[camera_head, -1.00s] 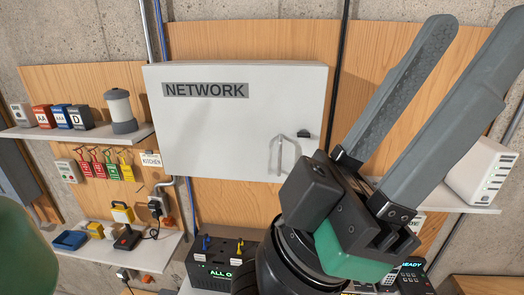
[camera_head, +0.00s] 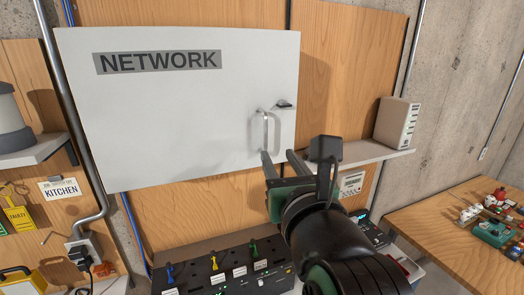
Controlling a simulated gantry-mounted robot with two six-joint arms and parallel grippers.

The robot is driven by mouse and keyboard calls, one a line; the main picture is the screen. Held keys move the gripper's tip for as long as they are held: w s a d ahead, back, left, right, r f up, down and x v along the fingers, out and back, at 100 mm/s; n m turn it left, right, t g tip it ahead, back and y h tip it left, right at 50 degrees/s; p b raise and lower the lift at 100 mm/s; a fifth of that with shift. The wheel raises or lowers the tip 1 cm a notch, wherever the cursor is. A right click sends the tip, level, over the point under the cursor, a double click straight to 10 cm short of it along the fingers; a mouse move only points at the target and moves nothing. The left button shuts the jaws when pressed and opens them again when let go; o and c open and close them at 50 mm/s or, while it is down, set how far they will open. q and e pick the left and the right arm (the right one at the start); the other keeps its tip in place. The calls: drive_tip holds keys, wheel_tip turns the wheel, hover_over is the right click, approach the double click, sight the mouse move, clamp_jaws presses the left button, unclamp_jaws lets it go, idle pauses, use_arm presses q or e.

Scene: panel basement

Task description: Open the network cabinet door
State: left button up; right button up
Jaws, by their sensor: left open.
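The network cabinet (camera_head: 180,120) is a white wall box with a grey NETWORK label (camera_head: 158,62) on its door. The door looks closed. A silver bar handle (camera_head: 265,130) stands upright near the door's right edge, with a small dark latch (camera_head: 284,105) above it. My left gripper (camera_head: 282,160) is open, its two grey fingers pointing up toward the wall. One fingertip is at the handle's lower end and the other is to its right. I cannot tell whether the fingertip touches the handle. My right gripper is out of view.
A white multi-bay device (camera_head: 396,122) stands on the right shelf (camera_head: 385,153). Below the cabinet sits a dark switch box (camera_head: 230,278) with coloured levers. A wooden bench (camera_head: 440,228) with small parts is at right. A grey conduit (camera_head: 72,115) runs along the cabinet's left side.

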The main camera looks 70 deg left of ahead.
sight(266, 134)
use_arm(q)
drive_tip(key=p+x, duration=0.2)
drive_tip(key=x, duration=0.8)
drive_tip(key=shift+a+r+p, duration=0.1)
drive_tip(key=shift+a+p, duration=0.2)
drive_tip(key=shift+a, duration=0.05)
drive_tip(key=shift+w+a, duration=0.15)
drive_tip(key=shift+a, duration=0.3)
clamp_jaws()
idle(0.5)
